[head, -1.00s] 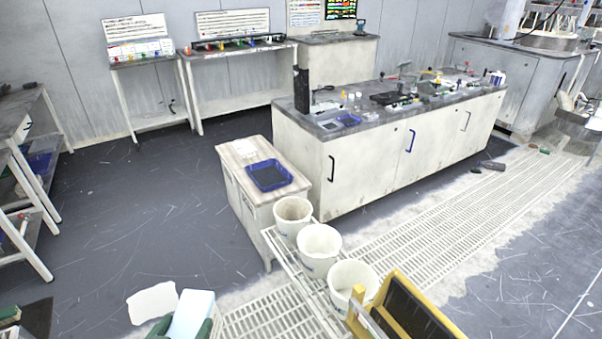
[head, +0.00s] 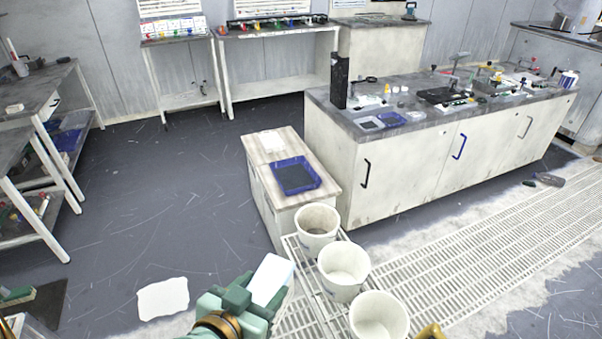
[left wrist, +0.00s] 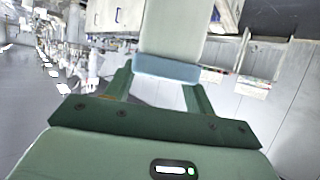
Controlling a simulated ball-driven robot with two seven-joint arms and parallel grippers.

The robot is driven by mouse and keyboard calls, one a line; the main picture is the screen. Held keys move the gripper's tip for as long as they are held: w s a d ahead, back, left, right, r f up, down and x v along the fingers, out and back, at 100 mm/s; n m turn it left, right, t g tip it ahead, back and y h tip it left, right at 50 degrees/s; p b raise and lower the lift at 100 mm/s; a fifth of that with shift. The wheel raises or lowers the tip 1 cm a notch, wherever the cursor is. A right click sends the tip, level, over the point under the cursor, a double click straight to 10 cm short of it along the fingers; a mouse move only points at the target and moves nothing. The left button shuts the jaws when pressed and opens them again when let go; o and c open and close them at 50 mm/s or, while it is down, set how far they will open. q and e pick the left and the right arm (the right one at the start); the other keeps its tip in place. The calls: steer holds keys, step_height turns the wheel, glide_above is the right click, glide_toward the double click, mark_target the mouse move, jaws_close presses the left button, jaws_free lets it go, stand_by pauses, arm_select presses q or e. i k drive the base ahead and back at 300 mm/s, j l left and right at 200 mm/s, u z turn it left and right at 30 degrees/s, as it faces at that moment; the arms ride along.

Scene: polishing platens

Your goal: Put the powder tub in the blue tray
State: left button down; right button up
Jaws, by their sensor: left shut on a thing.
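My left gripper (head: 256,292) is in the lower middle of the head view, shut on a pale block-shaped tub, which I take for the powder tub (head: 272,277). The tub is tilted and held in the air. In the left wrist view the tub (left wrist: 172,35) is pale with a blue-grey band at its near end, between the two green fingers (left wrist: 163,88). The blue tray (head: 312,187) lies on a small pale cabinet beyond the gripper, apart from the tub. Its floor looks dark and empty.
Three white buckets (head: 343,267) stand on a slatted rack (head: 300,262) right of my left gripper, before the cabinet (head: 268,187). A white sheet (head: 163,298) lies on the floor. The long bench (head: 400,160) stands right of the cabinet. Floor left of the cabinet is clear.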

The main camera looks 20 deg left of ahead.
mark_target(295, 178)
steer(key=i+j+u, duration=0.15)
steer(key=i+j, duration=0.6)
steer(key=i+j+z, duration=0.1)
steer(key=i+j, duration=0.95)
